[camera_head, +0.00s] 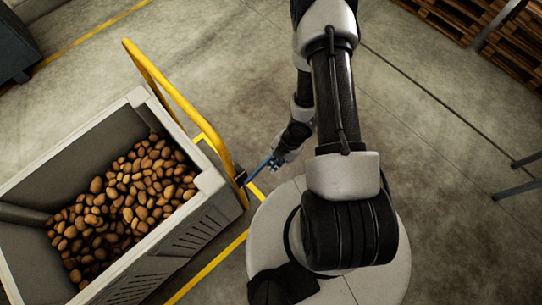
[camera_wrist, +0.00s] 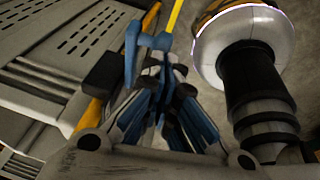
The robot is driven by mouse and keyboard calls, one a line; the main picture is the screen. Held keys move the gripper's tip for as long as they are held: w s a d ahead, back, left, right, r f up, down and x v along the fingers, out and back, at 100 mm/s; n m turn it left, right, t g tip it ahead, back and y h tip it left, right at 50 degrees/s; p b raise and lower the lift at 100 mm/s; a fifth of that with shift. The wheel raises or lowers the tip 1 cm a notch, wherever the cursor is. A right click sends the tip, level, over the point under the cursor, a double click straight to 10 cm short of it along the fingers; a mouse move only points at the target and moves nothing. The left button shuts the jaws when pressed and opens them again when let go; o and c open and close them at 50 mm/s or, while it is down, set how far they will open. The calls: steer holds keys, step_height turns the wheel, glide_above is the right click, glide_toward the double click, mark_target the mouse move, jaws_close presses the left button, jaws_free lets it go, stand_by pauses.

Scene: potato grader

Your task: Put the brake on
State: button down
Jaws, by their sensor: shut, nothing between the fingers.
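A blue lever (camera_head: 258,169) slants up from a dark block (camera_head: 241,177) at the near right corner of the yellow-framed potato cart (camera_head: 222,150). In the wrist view the blue lever (camera_wrist: 131,52) shows just beyond my fingers, beside the dark block (camera_wrist: 103,72). My gripper (camera_head: 276,160) is at the lever's upper end; in the wrist view my gripper (camera_wrist: 160,122) is shut with nothing between the fingers. The lever and fingertips overlap in the wrist view, so I cannot tell whether they touch.
A grey bin (camera_head: 205,180) of potatoes (camera_head: 135,195) stands left of my arm, with a yellow rail (camera_head: 175,95) along its side. Yellow lines mark the floor. Wooden pallets (camera_head: 510,45) lie at the upper right. The floor (camera_head: 430,120) between is clear.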

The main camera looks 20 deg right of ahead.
step_height(320, 180, down, 11)
steer(key=d+b, duration=0.2)
steer(key=b, duration=0.4)
steer(key=shift+w+d, duration=0.25)
steer(key=shift+w, duration=0.1)
steer(key=shift+f, duration=0.1)
